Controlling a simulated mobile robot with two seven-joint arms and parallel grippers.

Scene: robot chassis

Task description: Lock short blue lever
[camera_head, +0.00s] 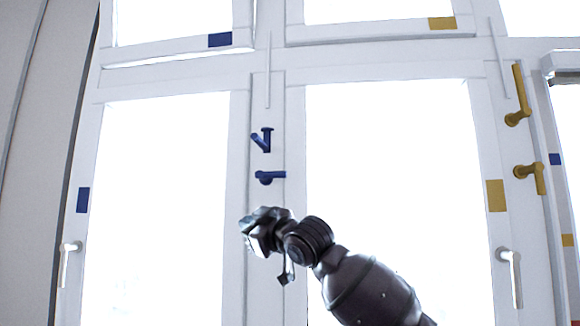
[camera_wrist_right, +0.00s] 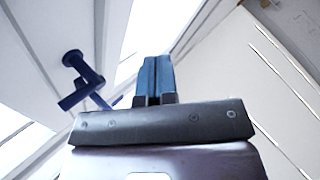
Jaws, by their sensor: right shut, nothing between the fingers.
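Two blue levers are on the white window post in the head view. The lower, short blue lever (camera_head: 270,177) lies about horizontal, with its arm pointing right. The upper blue lever (camera_head: 262,139) has a slanted arm and makes a V shape. Blue lever parts (camera_wrist_right: 84,78) also show left of the fingers in the right wrist view; I cannot tell which lever each part belongs to. My right gripper (camera_head: 252,228) is just below the short blue lever in the picture. Its blue fingers (camera_wrist_right: 153,80) are shut together with nothing between them, apart from the lever. My left gripper is out of view.
Yellow levers (camera_head: 519,95) (camera_head: 530,175) sit on the right post. White window handles (camera_head: 68,262) (camera_head: 511,272) are at the lower left and right. Blue and yellow patches mark the frames. The space left of my gripper, before the left pane, looks clear.

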